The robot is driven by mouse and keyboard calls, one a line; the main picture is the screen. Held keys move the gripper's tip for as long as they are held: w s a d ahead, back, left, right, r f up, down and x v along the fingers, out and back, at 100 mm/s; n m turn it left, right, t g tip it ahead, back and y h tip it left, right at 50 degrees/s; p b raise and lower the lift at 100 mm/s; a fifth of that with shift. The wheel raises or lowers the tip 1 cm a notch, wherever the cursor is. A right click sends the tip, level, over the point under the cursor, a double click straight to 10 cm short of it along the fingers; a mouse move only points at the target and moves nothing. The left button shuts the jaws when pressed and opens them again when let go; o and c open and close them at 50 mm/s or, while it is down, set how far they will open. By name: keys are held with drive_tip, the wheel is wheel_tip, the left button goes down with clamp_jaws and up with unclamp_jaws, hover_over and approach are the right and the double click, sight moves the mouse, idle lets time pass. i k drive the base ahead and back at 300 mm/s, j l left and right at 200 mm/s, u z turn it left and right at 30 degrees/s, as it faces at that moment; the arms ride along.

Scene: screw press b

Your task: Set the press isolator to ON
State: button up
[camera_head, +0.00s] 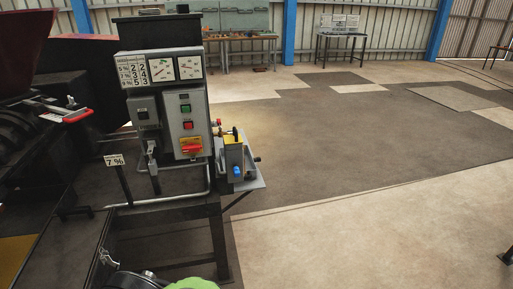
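The grey control panel (181,112) of the press stands left of the middle. Low on it is a red handle on a yellow plate (191,146), which looks like the isolator. The red part appears to lie roughly sideways; its ON or OFF marking is too small to read. Above it are a green button (186,108) and a red button (187,125). My gripper cannot be made out in this view.
A smaller grey box (147,112) sits left of the panel. A yellow and grey device with a blue part (236,160) stands on a side shelf at right. The floor at right is open.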

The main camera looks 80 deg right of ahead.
sight(191, 146)
drive_tip(key=z, duration=2.1)
drive_tip(key=i+u, duration=0.1)
drive_tip(key=u, duration=0.4)
drive_tip(key=i+u, duration=0.1)
drive_tip(key=u, duration=0.4)
drive_tip(key=i+u, duration=0.15)
drive_tip(key=u, duration=0.85)
drive_tip(key=i+l+u, duration=0.15)
drive_tip(key=u, duration=0.3)
